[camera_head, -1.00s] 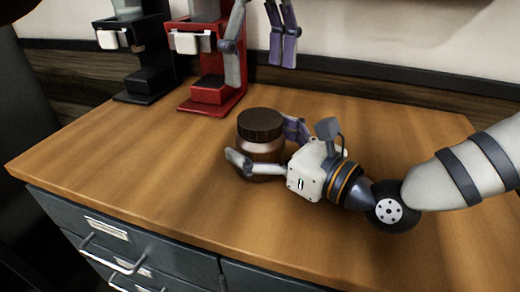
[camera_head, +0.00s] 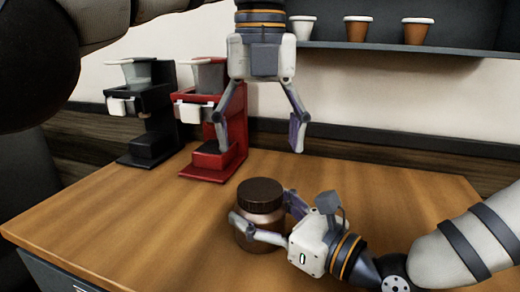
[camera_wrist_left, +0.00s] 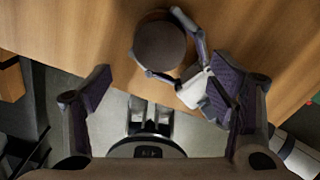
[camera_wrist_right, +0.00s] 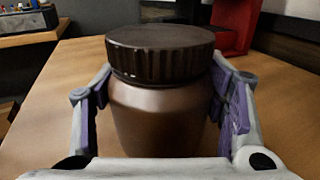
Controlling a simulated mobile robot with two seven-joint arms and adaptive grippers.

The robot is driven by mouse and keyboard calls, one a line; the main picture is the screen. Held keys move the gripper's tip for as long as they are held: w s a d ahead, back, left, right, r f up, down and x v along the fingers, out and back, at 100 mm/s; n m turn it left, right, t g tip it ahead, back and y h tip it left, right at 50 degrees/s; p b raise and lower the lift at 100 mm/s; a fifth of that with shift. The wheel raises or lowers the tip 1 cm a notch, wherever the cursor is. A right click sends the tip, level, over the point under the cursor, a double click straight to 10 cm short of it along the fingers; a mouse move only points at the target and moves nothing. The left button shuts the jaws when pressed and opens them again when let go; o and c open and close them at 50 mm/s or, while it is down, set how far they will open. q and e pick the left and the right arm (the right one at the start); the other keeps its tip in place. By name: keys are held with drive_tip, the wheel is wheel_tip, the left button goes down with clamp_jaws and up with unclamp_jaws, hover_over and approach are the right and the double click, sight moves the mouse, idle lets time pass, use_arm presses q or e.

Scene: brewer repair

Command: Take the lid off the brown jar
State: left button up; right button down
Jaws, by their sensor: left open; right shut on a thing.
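The brown jar (camera_head: 259,238) stands upright on the wooden counter with its dark ribbed lid (camera_head: 260,194) on. In the right wrist view the jar (camera_wrist_right: 160,118) fills the middle and the lid (camera_wrist_right: 160,52) sits on its top. My right gripper (camera_head: 262,222) is shut around the jar's body, one finger on each side, below the lid. My left gripper (camera_head: 262,148) is open and empty, pointing down above the jar and apart from it. In the left wrist view the round lid (camera_wrist_left: 160,46) shows from above, beyond the open fingers.
A red brewer (camera_head: 215,150) and a black brewer (camera_head: 150,135) stand at the counter's back left. A shelf (camera_head: 400,48) with several cups (camera_head: 357,29) is on the back wall. The wooden counter (camera_head: 120,225) is clear left of the jar.

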sight(260, 188)
use_arm(q)
wheel_tip(260, 188, down, 8)
drive_tip(key=shift+r, duration=0.1)
drive_tip(key=c, duration=1.2)
drive_tip(key=n, duration=1.4)
drive_tip(key=shift+n, duration=0.4)
drive_tip(key=n, duration=2.3)
drive_tip(key=shift+n, duration=0.3)
drive_tip(key=n, duration=0.4)
drive_tip(key=shift+n, duration=0.3)
